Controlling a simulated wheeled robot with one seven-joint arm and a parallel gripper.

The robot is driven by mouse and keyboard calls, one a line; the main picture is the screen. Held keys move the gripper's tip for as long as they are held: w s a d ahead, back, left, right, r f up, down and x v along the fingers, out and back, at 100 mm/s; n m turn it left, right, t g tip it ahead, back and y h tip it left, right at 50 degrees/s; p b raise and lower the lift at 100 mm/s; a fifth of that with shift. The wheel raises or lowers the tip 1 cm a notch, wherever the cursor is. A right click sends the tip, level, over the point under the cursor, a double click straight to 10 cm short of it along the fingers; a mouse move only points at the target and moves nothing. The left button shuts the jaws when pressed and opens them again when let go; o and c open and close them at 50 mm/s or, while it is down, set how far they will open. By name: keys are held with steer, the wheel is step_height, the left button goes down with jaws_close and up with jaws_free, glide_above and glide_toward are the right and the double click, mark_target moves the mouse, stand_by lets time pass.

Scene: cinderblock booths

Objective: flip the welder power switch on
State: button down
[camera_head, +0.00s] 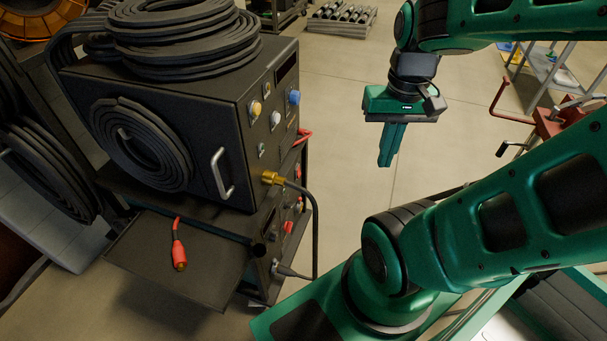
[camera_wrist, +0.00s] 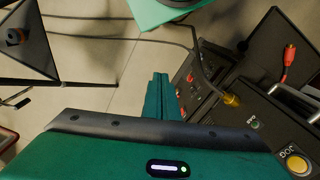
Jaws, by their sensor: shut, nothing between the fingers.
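The welder is a stack of black units on a cart. The upper box (camera_head: 200,180) has yellow, white and blue knobs, a small toggle and a brass cable fitting (camera_head: 270,178) on its front. The lower unit (camera_head: 283,225) has a front panel with red controls, seen at a steep angle; this panel (camera_wrist: 196,88) also shows in the wrist view. I cannot tell which control is the power switch. My gripper (camera_head: 386,162) is shut and empty, pointing down in open air to the right of the welder, apart from it. In the wrist view its fingers (camera_wrist: 160,88) show left of the panel.
A black cable (camera_head: 315,225) loops from the brass fitting down to the lower unit. A shelf (camera_head: 180,265) with a red-handled connector (camera_head: 179,255) sticks out at the front left. A red vise-like stand (camera_head: 550,128) is at right. Floor between is clear.

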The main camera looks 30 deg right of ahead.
mark_target(299, 172)
steer(key=w+d+f+m+t, duration=0.1)
steer(key=w+d+f+t, duration=0.2)
steer(key=w+f, duration=1)
steer(key=w+d+f+m+t, duration=0.2)
steer(key=w+d+f+t, duration=0.1)
steer(key=w+f, duration=1)
step_height(299, 172, down, 4)
steer(key=shift+f+t, duration=0.25)
steer(key=shift+t, duration=0.15)
steer(key=w+a+f, duration=0.2)
steer(key=w+f, duration=0.6)
steer(key=w, duration=0.1)
steer(key=shift+a+f, duration=0.2)
steer(key=shift+f, duration=0.1)
